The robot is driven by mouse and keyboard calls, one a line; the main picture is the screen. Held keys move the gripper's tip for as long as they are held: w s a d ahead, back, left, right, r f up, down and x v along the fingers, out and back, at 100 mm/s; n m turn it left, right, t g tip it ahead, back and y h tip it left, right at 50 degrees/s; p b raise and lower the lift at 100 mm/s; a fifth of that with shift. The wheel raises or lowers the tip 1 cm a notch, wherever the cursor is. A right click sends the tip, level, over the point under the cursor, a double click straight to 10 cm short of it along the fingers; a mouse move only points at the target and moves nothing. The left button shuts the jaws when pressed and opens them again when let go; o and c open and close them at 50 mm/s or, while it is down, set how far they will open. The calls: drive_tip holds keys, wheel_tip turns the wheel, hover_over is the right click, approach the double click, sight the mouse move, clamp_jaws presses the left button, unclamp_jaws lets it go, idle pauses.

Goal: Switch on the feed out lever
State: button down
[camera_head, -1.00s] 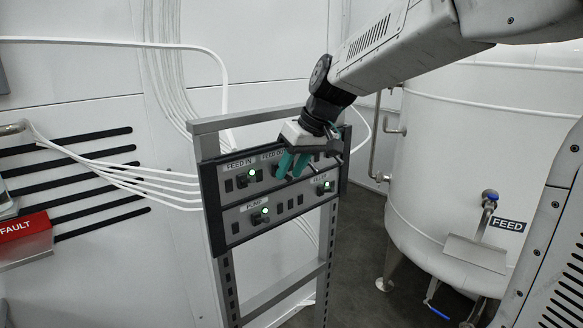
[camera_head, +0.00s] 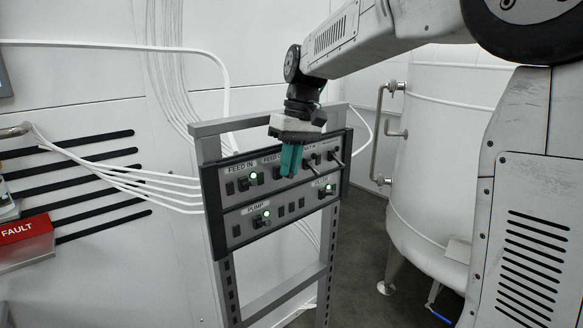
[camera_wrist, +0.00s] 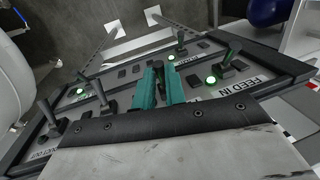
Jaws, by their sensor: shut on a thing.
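The control panel (camera_head: 238,228) has labelled levers in two rows. My gripper (camera_head: 290,172) is in front of the upper row, just right of the lit FEED IN lever (camera_head: 244,181), and partly covers the FEED OUT label (camera_head: 269,161). In the wrist view my gripper's green fingers (camera_wrist: 160,72) are shut around a dark lever (camera_wrist: 160,92), at the FEED OUT place. The lever is mostly hidden between the fingers, and its light cannot be made out.
Other levers stick out close by: the lit PUMP lever (camera_head: 262,219), the lit FILTER lever (camera_head: 322,191) and a lever at the upper right (camera_head: 336,158). A white tank (camera_head: 430,150) stands to the right. A red FAULT box (camera_head: 24,238) is at the left.

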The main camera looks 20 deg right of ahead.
idle(0.3)
drive_tip(key=c, duration=1.5)
unclamp_jaws()
drive_tip(key=shift+o, duration=0.2)
wheel_tip(320, 180, up, 8)
drive_tip(key=d, duration=0.1)
drive_tip(key=shift+w+d+f, duration=0.15)
drive_tip(key=shift+w+d, duration=0.05)
drive_tip(key=s+f+m, duration=0.1)
drive_tip(key=s+f, duration=0.4)
drive_tip(key=s, duration=0.5)
drive_tip(key=s+f+m+t+h, duration=0.1)
drive_tip(key=s+f, duration=0.4)
drive_tip(key=s, duration=0.5)
drive_tip(key=s+d+f+m+h, duration=0.1)
drive_tip(key=s+f, duration=0.4)
drive_tip(key=s, duration=0.6)
drive_tip(key=shift+t, duration=0.4)
